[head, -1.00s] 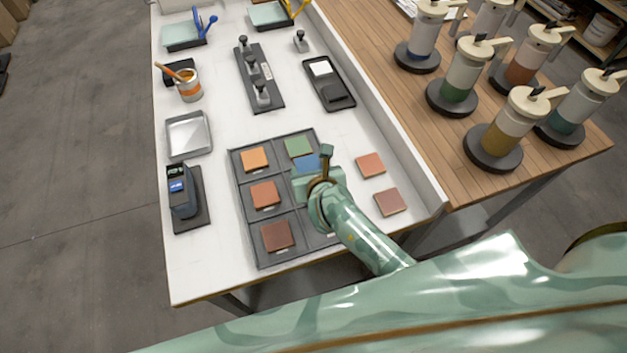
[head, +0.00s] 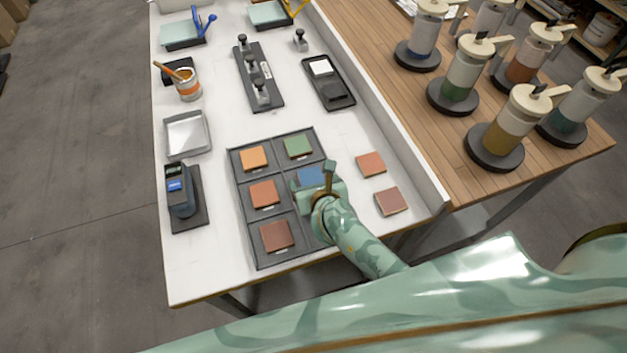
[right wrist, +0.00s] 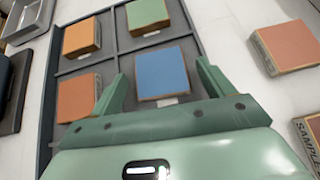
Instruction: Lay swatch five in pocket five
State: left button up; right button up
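A dark grey tray (head: 240,215) with two columns of pockets lies on the white table. A blue swatch (head: 311,177) lies in its middle right pocket, partly hidden by my right gripper in the head view. In the right wrist view the blue swatch (right wrist: 162,72) looks flat, with a pale label at its near edge. My right gripper (right wrist: 162,85) is open, its fingers apart on either side of the swatch's near end and not closed on it. My left gripper is not in view.
Orange (head: 254,158), green (head: 298,146), orange-red (head: 263,193) and brown-red (head: 277,236) swatches lie in other pockets. Two loose swatches, salmon (head: 371,164) and mauve (head: 391,201), lie right of the tray. A raised ledge (head: 400,130) borders the table's right side.

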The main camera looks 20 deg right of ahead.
jog(key=shift+s+r, duration=0.15)
jog(key=shift+r, duration=0.1)
jog(key=p+v, duration=0.1)
jog(key=v, duration=1)
jog(key=shift+s+r+p, duration=0.25)
jog(key=shift+p, duration=0.05)
jog(key=shift+s+f, duration=0.1)
